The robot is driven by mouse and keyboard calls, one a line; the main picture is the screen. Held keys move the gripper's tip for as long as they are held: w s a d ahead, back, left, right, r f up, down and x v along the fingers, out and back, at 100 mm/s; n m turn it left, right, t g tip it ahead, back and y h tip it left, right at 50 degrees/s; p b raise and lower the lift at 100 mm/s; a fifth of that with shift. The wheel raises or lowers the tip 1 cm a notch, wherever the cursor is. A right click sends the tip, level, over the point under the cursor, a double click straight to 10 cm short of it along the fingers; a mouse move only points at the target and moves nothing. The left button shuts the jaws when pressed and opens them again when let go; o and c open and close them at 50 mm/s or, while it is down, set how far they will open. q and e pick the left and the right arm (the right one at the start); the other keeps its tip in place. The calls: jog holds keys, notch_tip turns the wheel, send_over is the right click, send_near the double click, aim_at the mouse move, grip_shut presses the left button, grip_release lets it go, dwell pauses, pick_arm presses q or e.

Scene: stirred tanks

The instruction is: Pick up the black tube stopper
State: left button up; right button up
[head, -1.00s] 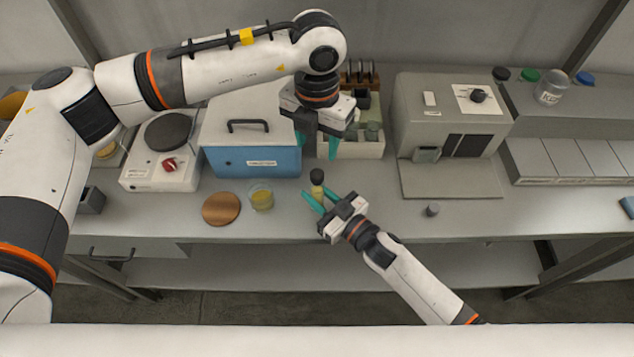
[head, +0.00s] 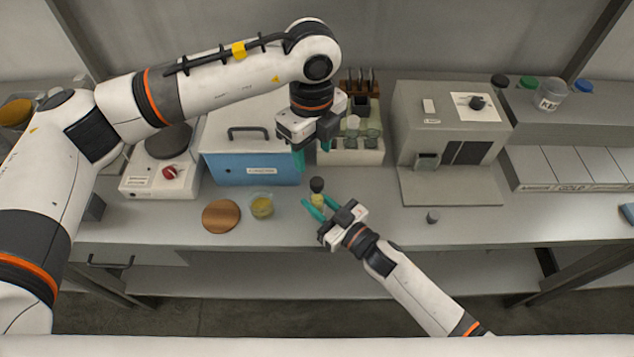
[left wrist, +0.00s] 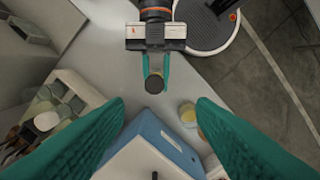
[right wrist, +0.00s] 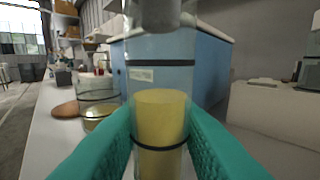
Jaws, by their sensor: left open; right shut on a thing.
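The black tube stopper (head: 316,184) sits on top of a clear tube of yellow liquid (head: 317,200). In the left wrist view the stopper (left wrist: 154,84) shows from above as a dark disc. My right gripper (head: 317,206) is shut on the tube and holds it upright; the right wrist view shows the tube (right wrist: 160,120) between the teal fingers, with the stopper's lower part (right wrist: 155,14) at the top edge. My left gripper (head: 312,156) is open and empty, above and behind the stopper, with its fingers pointing down.
A glass beaker of yellow liquid (head: 262,206) and a copper-coloured disc (head: 221,216) stand left of the tube. Behind are a blue box (head: 255,165) and a white rack (head: 362,157) with several tubes. A grey machine (head: 445,130) and a small grey piece (head: 432,217) are on the right.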

pick_arm(q)
send_over(317, 181)
jog(key=f, duration=0.4)
jog(key=shift+s+a, duration=0.15)
jog(key=shift+a, duration=0.2)
jog(key=f, duration=0.5)
jog(key=shift+d+f, duration=0.15)
jog(key=shift+d, duration=0.2)
jog(key=c, duration=1.1)
